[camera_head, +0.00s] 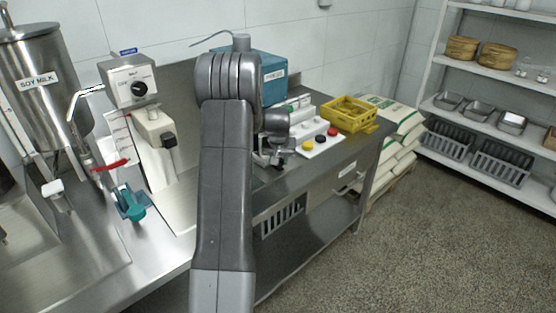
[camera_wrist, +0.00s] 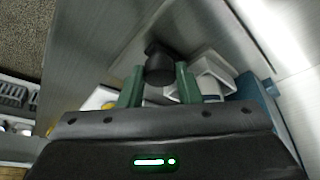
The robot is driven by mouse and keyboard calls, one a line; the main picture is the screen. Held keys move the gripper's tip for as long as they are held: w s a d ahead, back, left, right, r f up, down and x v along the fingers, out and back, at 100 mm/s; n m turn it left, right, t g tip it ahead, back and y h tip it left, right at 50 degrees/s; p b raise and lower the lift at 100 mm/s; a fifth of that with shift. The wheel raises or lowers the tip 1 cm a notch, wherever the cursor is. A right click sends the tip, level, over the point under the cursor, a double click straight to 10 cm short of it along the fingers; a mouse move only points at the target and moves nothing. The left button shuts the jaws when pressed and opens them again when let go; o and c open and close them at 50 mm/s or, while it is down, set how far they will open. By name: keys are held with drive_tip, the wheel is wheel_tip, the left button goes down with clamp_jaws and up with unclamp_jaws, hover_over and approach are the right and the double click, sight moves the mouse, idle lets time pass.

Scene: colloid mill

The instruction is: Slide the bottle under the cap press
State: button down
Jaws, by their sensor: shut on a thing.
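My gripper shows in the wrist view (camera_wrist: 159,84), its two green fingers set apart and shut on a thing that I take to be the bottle. A dark round part (camera_wrist: 160,67) shows between and just beyond the fingertips, under a dark block. I cannot tell whether this part belongs to the bottle or to the cap press. In the head view my arm covers much of the bench, and the wrist is over its middle, left of the button panel. The bottle cannot be made out there, and the cap press is not clearly seen.
A blue box (camera_head: 274,80) stands behind. A yellow crate (camera_head: 349,115) is at the bench's right end. The soy milk tank (camera_head: 40,75) and a white dispenser (camera_head: 156,150) stand left.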

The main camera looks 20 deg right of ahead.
drive_tip(key=shift+w+d+r, duration=0.1)
drive_tip(key=shift+d+r, duration=0.05)
drive_tip(key=c, duration=1.4)
unclamp_jaws()
drive_tip(key=o, duration=0.3)
drive_tip(key=shift+d, duration=0.2)
drive_tip(key=shift+o, duration=0.2)
drive_tip(key=shift+a, duration=0.1)
drive_tip(key=b+v, duration=0.1)
drive_tip(key=v, duration=1.2)
drive_tip(key=shift+s+r+b, duration=0.25)
drive_tip(key=shift+b, duration=0.05)
drive_tip(key=shift+a, duration=0.1)
